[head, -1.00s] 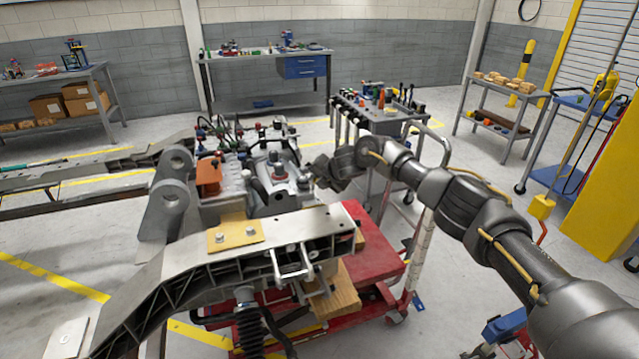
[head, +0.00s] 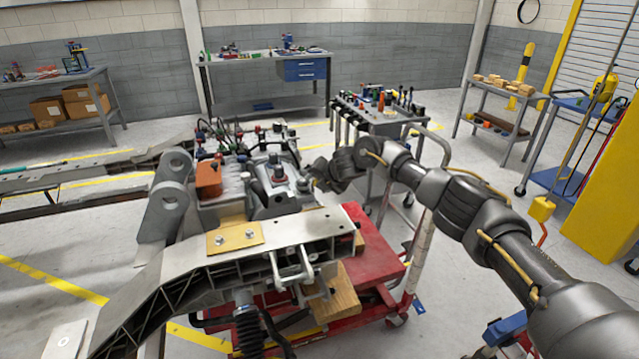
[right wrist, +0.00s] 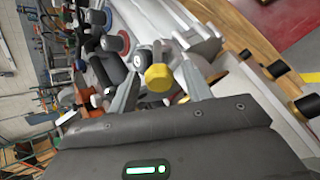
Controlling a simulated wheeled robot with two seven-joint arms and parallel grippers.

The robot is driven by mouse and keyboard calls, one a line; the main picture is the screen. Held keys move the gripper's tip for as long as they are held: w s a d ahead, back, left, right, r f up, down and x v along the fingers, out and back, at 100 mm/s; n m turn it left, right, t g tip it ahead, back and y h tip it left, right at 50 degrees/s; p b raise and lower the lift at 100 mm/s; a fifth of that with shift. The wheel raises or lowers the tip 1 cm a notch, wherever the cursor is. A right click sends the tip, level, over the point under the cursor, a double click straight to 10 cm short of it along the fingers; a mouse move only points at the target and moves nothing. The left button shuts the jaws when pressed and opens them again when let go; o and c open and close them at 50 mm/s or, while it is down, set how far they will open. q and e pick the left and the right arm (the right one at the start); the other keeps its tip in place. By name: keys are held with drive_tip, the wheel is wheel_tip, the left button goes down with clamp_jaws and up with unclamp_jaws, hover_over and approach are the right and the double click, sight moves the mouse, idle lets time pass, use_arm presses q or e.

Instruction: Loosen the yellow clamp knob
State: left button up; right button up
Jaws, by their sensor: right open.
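The yellow clamp knob (right wrist: 158,78) is a small yellow disc in the right wrist view, near the middle of the picture. My right gripper (right wrist: 162,88) is open, with one finger on each side of the knob in that view. I cannot tell whether either finger touches it. In the head view my right gripper (head: 318,174) is at the right side of the grey fixture (head: 227,186). The knob cannot be made out there. My left gripper is in neither view.
A long metal chassis beam (head: 190,272) crosses the front of the fixture. A red cart (head: 375,250) stands below. A tool trolley (head: 375,118) is behind my right arm. Other knobs and cylinders, including a red-ringed one (right wrist: 116,42), crowd the gripper's left side in the wrist view.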

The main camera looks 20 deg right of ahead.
drive_tip(key=b+v, duration=0.1)
drive_tip(key=v, duration=0.9)
drive_tip(key=shift+s+r, duration=0.25)
drive_tip(key=shift+r, duration=0.05)
drive_tip(key=shift+d, duration=0.1)
